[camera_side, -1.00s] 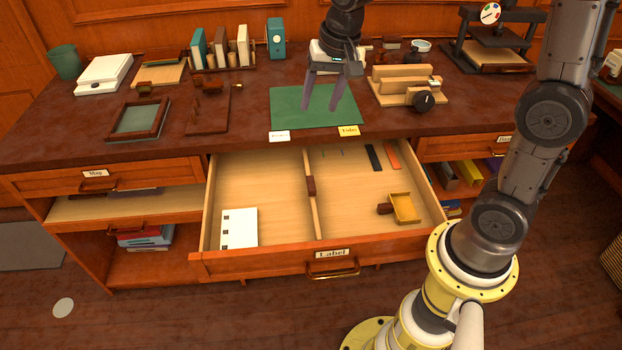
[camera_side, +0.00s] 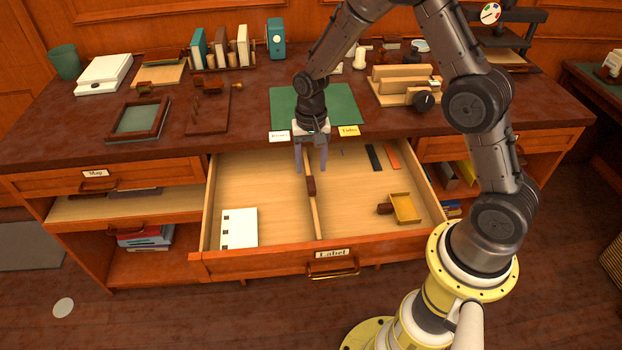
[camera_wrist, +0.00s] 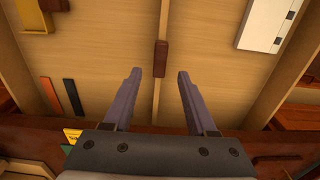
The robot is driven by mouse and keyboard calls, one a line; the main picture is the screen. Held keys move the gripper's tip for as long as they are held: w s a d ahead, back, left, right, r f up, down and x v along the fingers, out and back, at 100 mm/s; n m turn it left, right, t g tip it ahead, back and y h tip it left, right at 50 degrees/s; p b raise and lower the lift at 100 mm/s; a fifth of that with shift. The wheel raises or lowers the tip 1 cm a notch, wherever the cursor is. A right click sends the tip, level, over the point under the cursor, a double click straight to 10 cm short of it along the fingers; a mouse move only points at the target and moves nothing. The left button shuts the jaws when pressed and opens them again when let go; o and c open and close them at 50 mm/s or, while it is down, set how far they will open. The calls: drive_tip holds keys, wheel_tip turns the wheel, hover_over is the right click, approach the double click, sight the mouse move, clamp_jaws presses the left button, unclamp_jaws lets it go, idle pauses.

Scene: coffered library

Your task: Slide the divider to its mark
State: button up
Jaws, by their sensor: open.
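The divider (camera_side: 314,212) is a thin light wood strip running front to back in the open drawer (camera_side: 262,262) labelled "Label". A dark brown block (camera_side: 311,186) sits on the divider near its middle. My gripper (camera_side: 310,172) is open and points down over the rear part of the divider. In the wrist view the divider (camera_wrist: 157,100) runs between my two open fingers (camera_wrist: 155,75), with the brown block (camera_wrist: 160,58) just ahead of the fingertips. The fingers look apart from both. Short dark marks (camera_side: 342,153) show on the drawer floor right of the divider.
A white card with dark squares (camera_side: 239,229) lies in the left compartment. The right one holds a yellow tray (camera_side: 404,208) with a brown block, a black strip (camera_side: 373,158) and an orange strip (camera_side: 392,156). The desk edge and green mat (camera_side: 345,102) lie behind my gripper.

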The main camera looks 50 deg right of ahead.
sight(311, 183)
wheel_tip(311, 183, down, 6)
drive_tip(key=shift+r, duration=0.1)
idle(0.4)
clamp_jaws()
idle(1.2)
